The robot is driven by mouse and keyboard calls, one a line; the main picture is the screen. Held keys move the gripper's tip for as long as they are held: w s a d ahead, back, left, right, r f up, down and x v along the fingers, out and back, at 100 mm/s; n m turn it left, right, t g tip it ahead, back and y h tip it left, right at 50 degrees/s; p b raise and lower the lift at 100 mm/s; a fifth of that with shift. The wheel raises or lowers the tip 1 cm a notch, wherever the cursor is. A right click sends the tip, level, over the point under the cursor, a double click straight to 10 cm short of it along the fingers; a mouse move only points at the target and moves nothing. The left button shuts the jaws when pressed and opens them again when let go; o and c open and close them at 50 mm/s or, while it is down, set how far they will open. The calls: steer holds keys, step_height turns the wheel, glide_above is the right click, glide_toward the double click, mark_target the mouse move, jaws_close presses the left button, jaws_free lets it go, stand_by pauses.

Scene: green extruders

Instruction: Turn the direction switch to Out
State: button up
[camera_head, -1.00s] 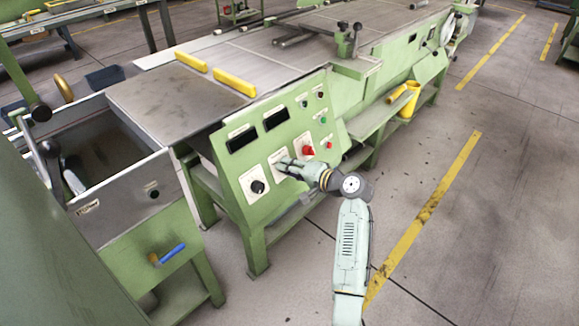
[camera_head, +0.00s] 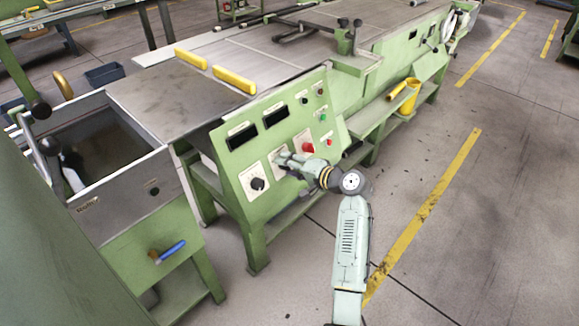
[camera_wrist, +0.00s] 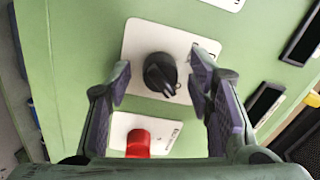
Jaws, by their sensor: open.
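A black rotary knob (camera_wrist: 161,74) on a white plate (camera_wrist: 136,42) sits between my open fingers in the wrist view, with a gap on each side. The plate's lettering is too small or cut off to read. My gripper (camera_head: 281,163) faces the middle plate of the green control panel (camera_head: 240,174) in the head view and hides most of that plate and its knob. My gripper also shows in the wrist view (camera_wrist: 158,84), its fingers on either side of the knob.
A red switch (camera_head: 307,148) lies just right of my gripper; it shows below the knob in the wrist view (camera_wrist: 138,143). Another black knob (camera_head: 257,184) is to the left. Dark displays (camera_head: 276,117) and small buttons (camera_head: 323,118) are above. Open floor (camera_head: 440,230) lies to the right.

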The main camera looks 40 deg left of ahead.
steer(key=shift+d, duration=0.1)
steer(key=v, duration=1.1)
steer(key=shift+d+r, duration=0.15)
steer(key=shift+d, duration=0.25)
